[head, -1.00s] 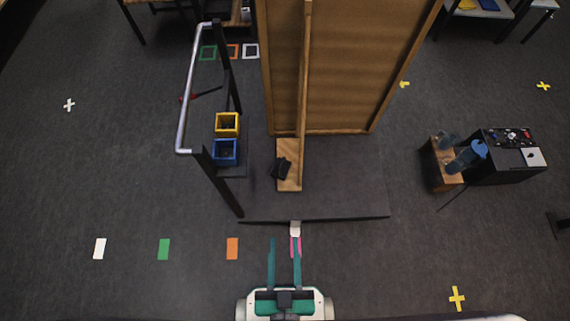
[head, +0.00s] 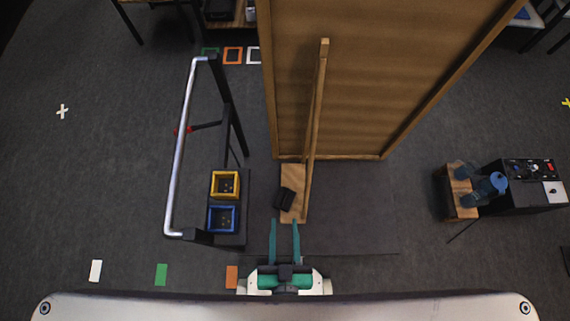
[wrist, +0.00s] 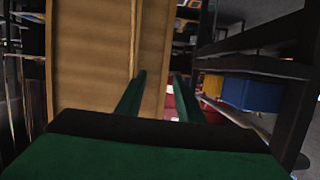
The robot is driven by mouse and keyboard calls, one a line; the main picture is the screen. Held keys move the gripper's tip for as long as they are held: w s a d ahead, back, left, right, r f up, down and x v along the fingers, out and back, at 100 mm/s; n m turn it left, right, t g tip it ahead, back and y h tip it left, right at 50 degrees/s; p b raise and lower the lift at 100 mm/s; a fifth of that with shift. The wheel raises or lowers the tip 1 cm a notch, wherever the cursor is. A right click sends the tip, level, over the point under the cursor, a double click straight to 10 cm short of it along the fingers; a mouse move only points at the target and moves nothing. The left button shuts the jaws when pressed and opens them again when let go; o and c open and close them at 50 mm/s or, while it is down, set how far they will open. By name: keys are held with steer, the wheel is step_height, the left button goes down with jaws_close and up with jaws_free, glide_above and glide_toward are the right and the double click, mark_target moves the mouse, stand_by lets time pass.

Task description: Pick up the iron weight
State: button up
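A small black block (head: 286,198), which looks like the iron weight, lies on the near end of a wooden board (head: 292,175) in the head view. An upright wooden post stands along the board's right side. My gripper (head: 284,222) is open and empty, with its two teal fingers apart and pointing at the block. The fingertips are just short of the block, near the board's front edge. In the wrist view my gripper (wrist: 158,78) shows its fingers apart, and I cannot make out the block there.
A yellow bin (head: 225,184) and a blue bin (head: 221,219) stand left of the board, beside a silver rail (head: 180,150). A large wooden panel (head: 370,75) rises behind. A black cabinet (head: 525,190) stands at the right. Floor between cabinet and board looks clear.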

steer(key=w+f+m+g, duration=0.1)
steer(key=w+f+g, duration=0.25)
steer(key=f, duration=1.05)
steer(key=w+f+m+g, duration=0.15)
steer(key=w+f, duration=0.25)
steer(key=f, duration=0.9)
steer(key=m+g+h, duration=0.2)
steer(key=g, duration=0.3)
glide_toward(285, 196)
steer(key=shift+g, duration=0.3)
steer(key=x, duration=0.5)
steer(key=shift+w+a, duration=0.25)
steer(key=shift+w, duration=0.1)
steer(key=shift+d+x, duration=0.15)
steer(key=shift+x, duration=1.2)
steer(key=shift+d+x, duration=0.1)
steer(key=shift+x, duration=1.2)
steer(key=shift+s, duration=0.1)
jaws_close()
steer(key=shift+d, duration=0.1)
